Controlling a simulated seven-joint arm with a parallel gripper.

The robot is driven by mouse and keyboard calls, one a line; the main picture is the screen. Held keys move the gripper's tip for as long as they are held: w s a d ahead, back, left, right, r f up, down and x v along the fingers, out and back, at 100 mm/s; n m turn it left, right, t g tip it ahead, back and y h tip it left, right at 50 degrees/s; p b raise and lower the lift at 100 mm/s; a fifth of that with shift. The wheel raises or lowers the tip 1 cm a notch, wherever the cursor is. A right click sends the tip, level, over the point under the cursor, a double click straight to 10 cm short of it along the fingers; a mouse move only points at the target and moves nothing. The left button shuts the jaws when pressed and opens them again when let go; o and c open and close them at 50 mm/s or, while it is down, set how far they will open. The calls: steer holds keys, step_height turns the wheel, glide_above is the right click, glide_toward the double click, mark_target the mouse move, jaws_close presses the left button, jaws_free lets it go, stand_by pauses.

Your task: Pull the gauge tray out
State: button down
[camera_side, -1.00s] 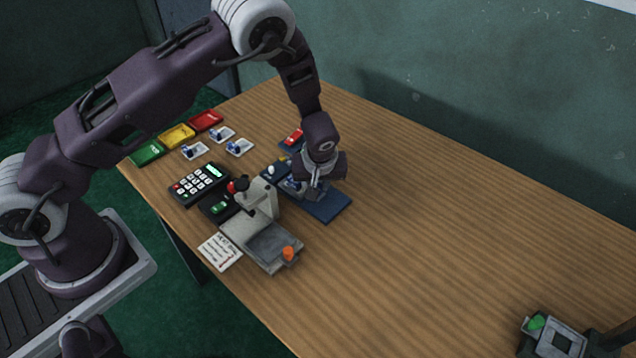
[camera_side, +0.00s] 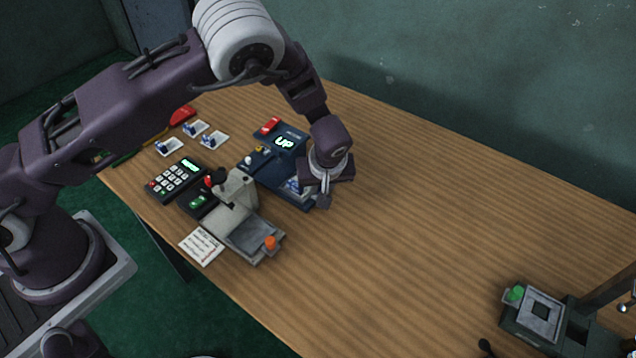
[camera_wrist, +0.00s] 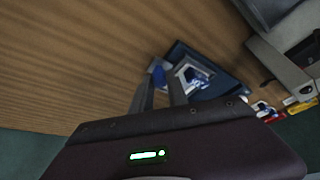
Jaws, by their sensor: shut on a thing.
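My gripper (camera_side: 325,198) is over the front right end of the blue device's base (camera_side: 268,178). In the wrist view its fingers (camera_wrist: 163,82) are shut on a small blue tab (camera_wrist: 157,71) at the edge of a white-framed slide (camera_wrist: 196,78). The slide is at the blue plate (camera_wrist: 222,85); I cannot tell whether it touches. Two tray-like parts show: a grey tray (camera_side: 250,237) with an orange knob (camera_side: 270,243) at the front of the grey stand, and a pale framed tray (camera_side: 541,313) with a green knob (camera_side: 515,294) at the lower right. I cannot tell which is the gauge tray.
The blue device's display (camera_side: 285,142) reads UP. A keypad (camera_side: 175,178), a note card (camera_side: 201,246) and several white slides (camera_side: 196,129) lie at the left. The grey stand's column (camera_side: 238,187) rises left of my gripper.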

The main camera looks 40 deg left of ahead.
steer(key=c, duration=1.3)
jaws_free()
steer(key=shift+d, duration=0.25)
steer(key=v, duration=0.7)
steer(key=shift+r, duration=0.15)
steer(key=s+a+r+m+h, duration=0.1)
steer(key=s+a+r, duration=0.1)
steer(key=s+r, duration=0.35)
steer(key=s+a+r+m+h, duration=0.1)
steer(key=s+a+r, duration=0.15)
steer(key=r, duration=0.65)
steer(key=s+a+r+m+h, duration=0.1)
steer(key=s+a+r+h, duration=0.15)
steer(key=r, duration=0.45)
steer(key=s+a+r+m+t, duration=0.1)
steer(key=s+a+r+m, duration=0.1)
steer(key=s, duration=0.7)
steer(key=s+a+r+m+t+y, duration=0.1)
steer(key=s+r+m, duration=0.2)
steer(key=s, duration=0.6)
steer(key=shift+s+a+m, duration=0.3)
steer(key=shift+a+m, duration=0.1)
steer(key=shift+m, duration=0.1)
